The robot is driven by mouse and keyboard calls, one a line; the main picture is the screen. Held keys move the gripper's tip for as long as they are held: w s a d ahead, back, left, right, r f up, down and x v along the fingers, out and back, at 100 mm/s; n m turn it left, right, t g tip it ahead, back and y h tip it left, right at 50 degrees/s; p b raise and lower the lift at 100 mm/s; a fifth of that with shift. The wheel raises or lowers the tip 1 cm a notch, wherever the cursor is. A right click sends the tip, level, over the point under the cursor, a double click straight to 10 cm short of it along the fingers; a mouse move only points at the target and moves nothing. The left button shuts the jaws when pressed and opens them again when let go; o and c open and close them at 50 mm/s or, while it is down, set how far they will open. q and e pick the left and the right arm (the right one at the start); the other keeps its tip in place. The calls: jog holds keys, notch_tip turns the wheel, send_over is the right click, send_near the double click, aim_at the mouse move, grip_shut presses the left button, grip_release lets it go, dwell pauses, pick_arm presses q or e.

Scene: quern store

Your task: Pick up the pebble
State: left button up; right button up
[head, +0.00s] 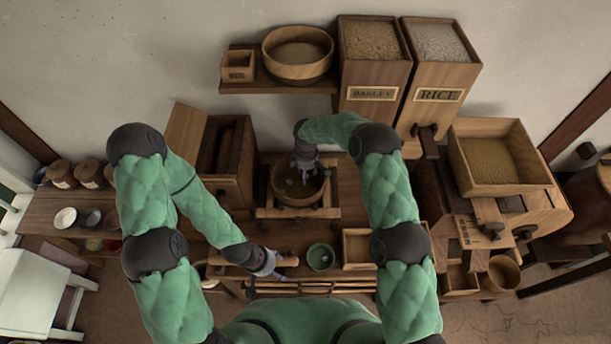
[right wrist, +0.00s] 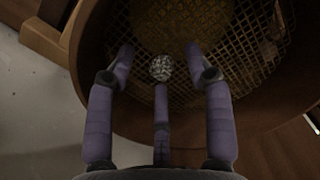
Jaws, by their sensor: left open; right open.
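The pebble (right wrist: 161,68), round and speckled grey, lies on the mesh of a round wooden sieve (right wrist: 88,75) in the right wrist view. My right gripper (right wrist: 162,72) is open over the sieve, its fingers spread around the pebble. The middle fingertip is just below the pebble in the picture; whether it touches I cannot tell. In the head view my right gripper (head: 306,172) reaches down into the sieve (head: 298,200), and I cannot make out the pebble there. My left gripper (head: 274,263) is open near the bench front, beside a wooden handle-like piece (head: 289,261).
Brownish grain (right wrist: 180,25) lies on the mesh beyond the pebble. A green bowl (head: 320,257) and a shallow wooden tray (head: 358,236) stand in front of the sieve. Barley (head: 372,78) and rice (head: 434,80) bins stand behind, with a grain box (head: 495,188) at the right.

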jog(key=shift+c, duration=0.2)
jog(key=c, duration=0.8)
jog(key=shift+c, duration=0.2)
